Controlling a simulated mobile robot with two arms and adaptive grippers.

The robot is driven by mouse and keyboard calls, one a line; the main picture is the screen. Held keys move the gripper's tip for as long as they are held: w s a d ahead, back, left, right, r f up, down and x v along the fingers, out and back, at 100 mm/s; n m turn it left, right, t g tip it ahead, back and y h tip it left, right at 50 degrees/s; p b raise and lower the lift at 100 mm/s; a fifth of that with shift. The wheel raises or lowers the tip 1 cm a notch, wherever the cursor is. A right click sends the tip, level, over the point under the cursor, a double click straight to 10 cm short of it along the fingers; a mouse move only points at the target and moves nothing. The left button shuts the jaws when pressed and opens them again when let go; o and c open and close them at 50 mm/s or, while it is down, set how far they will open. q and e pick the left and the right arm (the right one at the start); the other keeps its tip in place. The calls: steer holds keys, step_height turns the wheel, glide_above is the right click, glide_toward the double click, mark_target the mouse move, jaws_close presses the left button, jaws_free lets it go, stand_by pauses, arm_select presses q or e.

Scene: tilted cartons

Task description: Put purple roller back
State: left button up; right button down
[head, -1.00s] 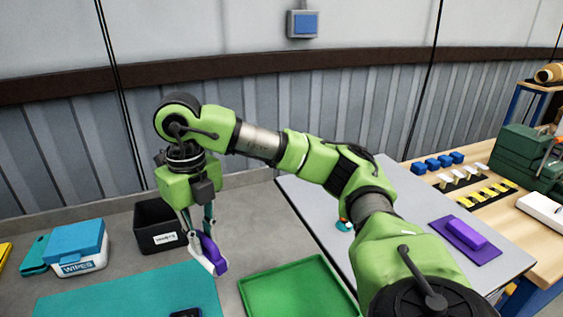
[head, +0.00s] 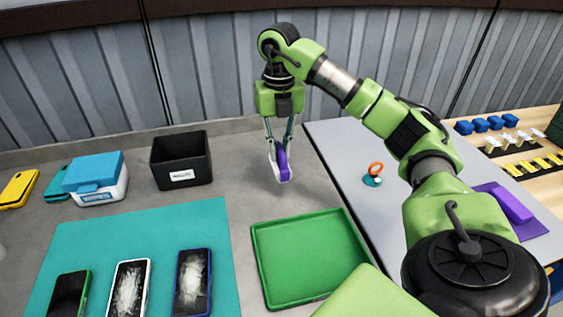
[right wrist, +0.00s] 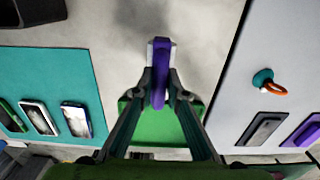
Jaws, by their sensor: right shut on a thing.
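The purple roller (head: 283,163), purple with a pale edge, is held between the fingers of my right gripper (head: 279,150), which is shut on it. It hangs above the grey bench, behind the green tray (head: 262,268). In the right wrist view the roller (right wrist: 161,72) stands out between the fingertips (right wrist: 158,100), over grey surface and the tray's edge. A purple block (head: 512,205) lies on a purple mat (head: 536,230) on the light grey table at right. My left gripper is not in view.
A teal mat (head: 85,250) holds several phones. A black bin (head: 182,160) and a blue-lidded wipes box (head: 95,178) stand behind it. An orange-and-teal item (head: 373,174) lies on the light grey table (head: 335,140). The green tray is empty.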

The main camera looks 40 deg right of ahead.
steer(key=shift+w+d+f, duration=0.35)
steer(key=shift+d+f, duration=0.05)
steer(key=shift+f, duration=0.1)
steer(key=shift+w+d+f, duration=0.3)
steer(key=shift+d+f, duration=0.05)
steer(key=shift+f, duration=0.15)
steer(key=shift+w+d+f+p, duration=0.15)
steer(key=shift+f+p, duration=0.2)
steer(key=shift+f, duration=0.65)
steer(key=shift+w+d+f+p, duration=0.1)
steer(key=shift+f+p, duration=0.2)
steer(key=shift+f, duration=0.65)
steer(key=shift+s+f, duration=0.1)
steer(key=c, duration=2)
jaws_free()
